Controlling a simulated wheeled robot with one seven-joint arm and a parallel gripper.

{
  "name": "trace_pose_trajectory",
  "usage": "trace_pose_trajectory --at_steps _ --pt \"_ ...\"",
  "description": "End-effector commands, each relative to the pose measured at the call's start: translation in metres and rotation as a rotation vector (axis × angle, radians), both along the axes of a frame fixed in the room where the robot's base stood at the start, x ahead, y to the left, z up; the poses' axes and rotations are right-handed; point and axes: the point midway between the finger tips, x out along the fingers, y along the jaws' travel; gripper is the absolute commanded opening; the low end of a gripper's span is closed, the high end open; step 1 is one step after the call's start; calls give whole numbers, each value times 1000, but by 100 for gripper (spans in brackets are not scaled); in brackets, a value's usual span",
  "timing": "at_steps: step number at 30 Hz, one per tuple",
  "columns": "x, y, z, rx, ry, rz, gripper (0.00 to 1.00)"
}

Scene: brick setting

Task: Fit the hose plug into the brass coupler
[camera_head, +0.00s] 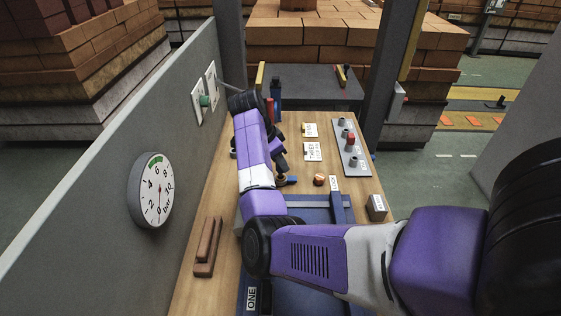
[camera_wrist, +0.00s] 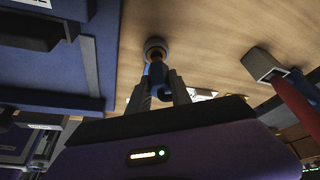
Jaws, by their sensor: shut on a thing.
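My gripper (camera_head: 281,170) hangs over the wooden bench, just left of the white cards. In the wrist view my gripper (camera_wrist: 158,90) is shut on a blue hose plug (camera_wrist: 157,74) between its two grey fingers. A round grey collar with a brownish centre (camera_wrist: 154,46) shows at the plug's far end against the wood; I cannot tell whether it belongs to the plug. A small dark blue piece (camera_head: 289,181) shows by the fingertips in the head view. I cannot make out the brass coupler for certain; a small copper-coloured round thing (camera_head: 319,180) sits on the bench right of the gripper.
A grey wall with a gauge (camera_head: 150,190) and white wall plates (camera_head: 197,103) borders the left. A brown handled block (camera_head: 207,246) lies near it. A blue tray (camera_head: 322,214) is in front. A grey knob panel (camera_head: 357,160) and grey block (camera_head: 376,207) stand right.

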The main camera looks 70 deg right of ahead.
Motion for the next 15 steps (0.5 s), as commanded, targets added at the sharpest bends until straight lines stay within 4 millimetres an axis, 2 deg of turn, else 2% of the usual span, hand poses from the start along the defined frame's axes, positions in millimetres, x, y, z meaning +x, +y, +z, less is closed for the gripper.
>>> trace_pose_trajectory --at_steps 15 --pt "0 0 -15 0 0 -1 0"
